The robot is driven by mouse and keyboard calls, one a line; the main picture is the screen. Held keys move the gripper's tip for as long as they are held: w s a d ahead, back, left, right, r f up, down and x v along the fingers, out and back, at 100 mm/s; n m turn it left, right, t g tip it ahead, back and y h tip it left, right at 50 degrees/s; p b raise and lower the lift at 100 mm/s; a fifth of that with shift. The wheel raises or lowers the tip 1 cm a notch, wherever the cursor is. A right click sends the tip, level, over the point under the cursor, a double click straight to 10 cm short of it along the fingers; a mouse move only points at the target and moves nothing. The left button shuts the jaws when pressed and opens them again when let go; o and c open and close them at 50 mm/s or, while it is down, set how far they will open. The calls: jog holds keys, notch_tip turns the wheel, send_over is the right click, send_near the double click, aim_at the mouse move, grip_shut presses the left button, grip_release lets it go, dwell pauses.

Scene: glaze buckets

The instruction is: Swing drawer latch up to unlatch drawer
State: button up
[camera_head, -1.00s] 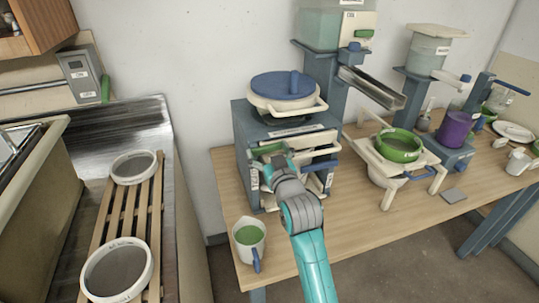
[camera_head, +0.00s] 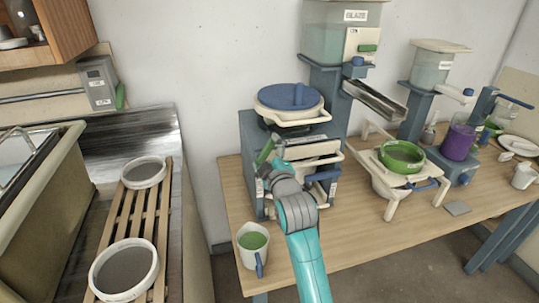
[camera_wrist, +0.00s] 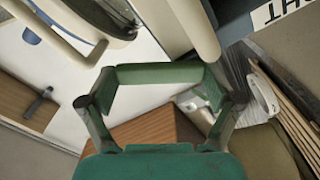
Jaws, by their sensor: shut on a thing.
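The green drawer latch (camera_head: 265,151) is at the front left of the blue-grey drawer cabinet (camera_head: 251,186). It stands tilted, its upper end to the right. My gripper (camera_head: 272,163) is at the latch, in front of the cabinet's face. In the wrist view the green latch bar (camera_wrist: 158,73) spans between my two dark fingertips, and my gripper is shut on it. The drawer fronts (camera_head: 318,158) with pale and blue handles are right of my gripper. My gripper and wrist hide part of the cabinet's front.
A white mug (camera_head: 252,246) with green contents stands at the table's front left, close to my arm. A lidded pot (camera_head: 290,101) sits on the cabinet. To the right is a stand with a green bowl (camera_head: 402,157). A slatted rack (camera_head: 128,216) with round sieves lies left.

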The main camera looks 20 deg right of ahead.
jog(key=shift+a+r+n, duration=0.1)
jog(key=shift+a+n, duration=0.2)
jog(key=shift+n, duration=0.75)
jog(key=shift+a+f+n, duration=0.1)
jog(key=shift+a+n, duration=0.15)
jog(key=shift+n, duration=0.85)
jog(key=shift+a+r+n, duration=0.1)
jog(key=shift+a+n, duration=0.2)
jog(key=shift+n, duration=0.75)
jog(key=o, duration=1.4)
jog(key=shift+s, duration=0.1)
jog(key=s, duration=1.1)
jog(key=shift+s, duration=0.4)
